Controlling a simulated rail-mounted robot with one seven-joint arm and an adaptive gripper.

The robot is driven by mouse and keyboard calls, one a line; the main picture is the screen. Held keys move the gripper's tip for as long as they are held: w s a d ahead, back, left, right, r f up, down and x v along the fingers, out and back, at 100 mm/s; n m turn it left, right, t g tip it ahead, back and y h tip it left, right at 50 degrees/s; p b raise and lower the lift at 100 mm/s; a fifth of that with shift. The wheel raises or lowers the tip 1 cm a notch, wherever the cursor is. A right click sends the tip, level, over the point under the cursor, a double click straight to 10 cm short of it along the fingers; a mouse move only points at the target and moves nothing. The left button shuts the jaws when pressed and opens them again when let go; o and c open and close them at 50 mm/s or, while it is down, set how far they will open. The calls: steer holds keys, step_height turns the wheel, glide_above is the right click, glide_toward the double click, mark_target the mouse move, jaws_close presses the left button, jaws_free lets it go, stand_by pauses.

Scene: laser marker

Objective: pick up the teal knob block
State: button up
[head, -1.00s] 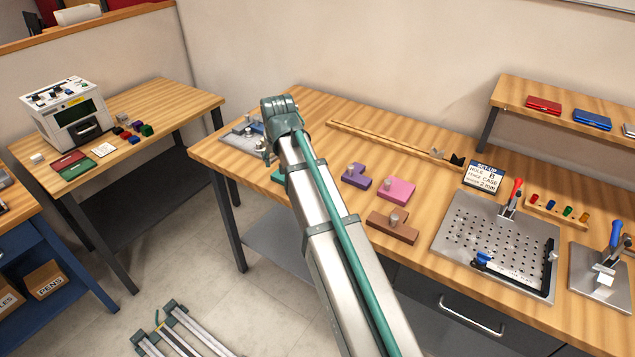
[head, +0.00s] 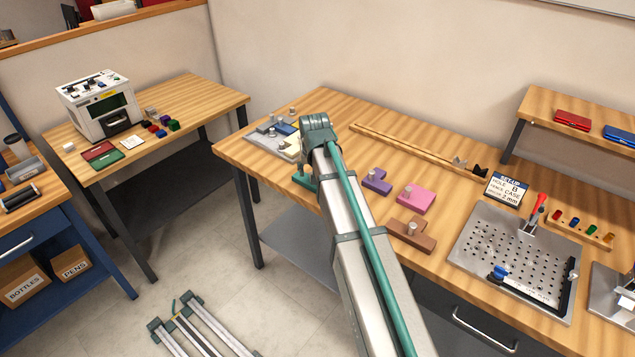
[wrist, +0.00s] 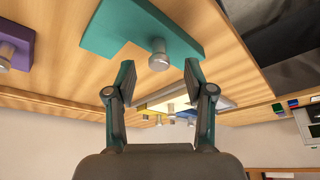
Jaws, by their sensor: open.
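The teal knob block (wrist: 140,28) lies on the wooden table in the wrist view, with its grey knob (wrist: 158,56) pointing toward my gripper. In the head view the block (head: 305,182) shows only in part beside my arm, which hides the rest. My gripper (wrist: 159,80) is open and empty. Its two fingers stand left and right of the knob's line, and the knob appears just beyond the fingertips, roughly centred between them. I cannot tell the exact gap. My arm hides the fingers in the head view.
A purple block (head: 377,182), a pink block (head: 416,199) and a brown block (head: 412,234) stand to the right of my arm. A grey tray (head: 262,139) with several pieces lies at the table's left end. A wooden rail (head: 415,147) runs along the back.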

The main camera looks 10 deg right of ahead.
mark_target(312, 173)
steer(key=shift+x, duration=1.55)
steer(key=shift+c, duration=0.3)
jaws_close()
